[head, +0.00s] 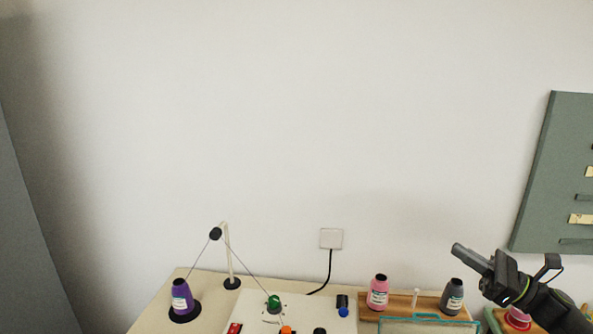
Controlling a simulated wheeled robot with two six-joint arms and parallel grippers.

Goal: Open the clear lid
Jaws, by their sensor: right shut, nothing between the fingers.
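A clear panel with a teal edge, which looks like the clear lid (430,320), shows at the bottom edge of the head view, right of centre. Only its upper part is in the picture, so I cannot tell whether it is shut or raised. My right gripper (463,253) is in the air above and to the right of the panel in the picture. Its fingers are shut with nothing between them and point up and left. It appears apart from the panel. My left gripper is out of view.
A wooden rack (428,305) holds a pink cone (378,293) and a grey cone (452,297) behind the panel. A purple cone (181,297) and a thread stand (229,262) are at left. A white board (310,312) with knobs lies between. A green board (555,185) hangs at right.

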